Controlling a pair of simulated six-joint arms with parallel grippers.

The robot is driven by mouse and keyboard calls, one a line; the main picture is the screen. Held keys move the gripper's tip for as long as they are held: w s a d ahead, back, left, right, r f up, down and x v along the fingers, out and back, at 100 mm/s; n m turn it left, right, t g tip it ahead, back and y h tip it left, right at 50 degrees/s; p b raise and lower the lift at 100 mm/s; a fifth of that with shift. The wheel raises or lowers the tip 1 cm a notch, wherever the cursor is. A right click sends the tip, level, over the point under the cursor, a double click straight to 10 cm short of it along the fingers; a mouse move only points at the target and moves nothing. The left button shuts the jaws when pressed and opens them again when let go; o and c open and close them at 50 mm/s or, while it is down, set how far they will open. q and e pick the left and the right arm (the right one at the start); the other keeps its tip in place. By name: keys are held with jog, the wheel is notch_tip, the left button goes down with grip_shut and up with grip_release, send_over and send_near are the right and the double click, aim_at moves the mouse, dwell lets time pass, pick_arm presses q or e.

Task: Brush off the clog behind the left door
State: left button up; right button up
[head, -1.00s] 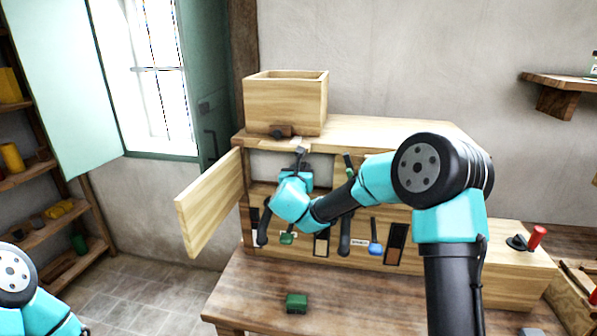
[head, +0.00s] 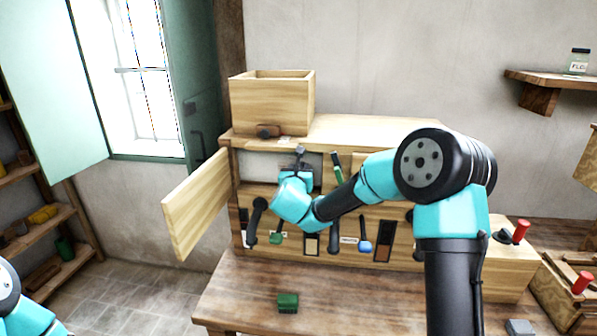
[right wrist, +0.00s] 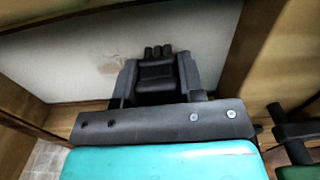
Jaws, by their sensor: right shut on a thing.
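The left door (head: 195,205) of the wooden mill cabinet (head: 375,127) stands swung open to the left. The pale recess (head: 255,165) behind it is partly covered by my right gripper (head: 300,162), which is at the opening. In the right wrist view my right gripper (right wrist: 155,78) is shut on a dark brush (right wrist: 158,54) with short prongs at its end, held before the pale back wall (right wrist: 60,60). A faint beige smear (right wrist: 112,66), perhaps the clog, shows on that wall left of the brush, apart from it. My left gripper is out of view.
A wooden hopper box (head: 272,105) sits on the cabinet top. Black levers (head: 256,222) hang along the front, and a red-handled lever (head: 521,231) is at right. A green block (head: 287,303) lies on the table (head: 245,300). Shelves stand at left.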

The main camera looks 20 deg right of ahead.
aim_at(278, 163)
jog(key=shift+w+a, duration=0.1)
jog(key=shift+w+a, duration=0.45)
jog(key=shift+a, duration=0.3)
jog(key=shift+w+a, duration=0.45)
jog(key=shift+a, duration=0.25)
jog(key=shift+c, duration=0.5)
jog(key=shift+c, duration=0.2)
jog(key=shift+w+a, duration=0.45)
jog(key=shift+a, duration=0.4)
jog(key=shift+w+a, duration=0.4)
jog(key=shift+a, duration=0.45)
jog(key=shift+r, duration=0.15)
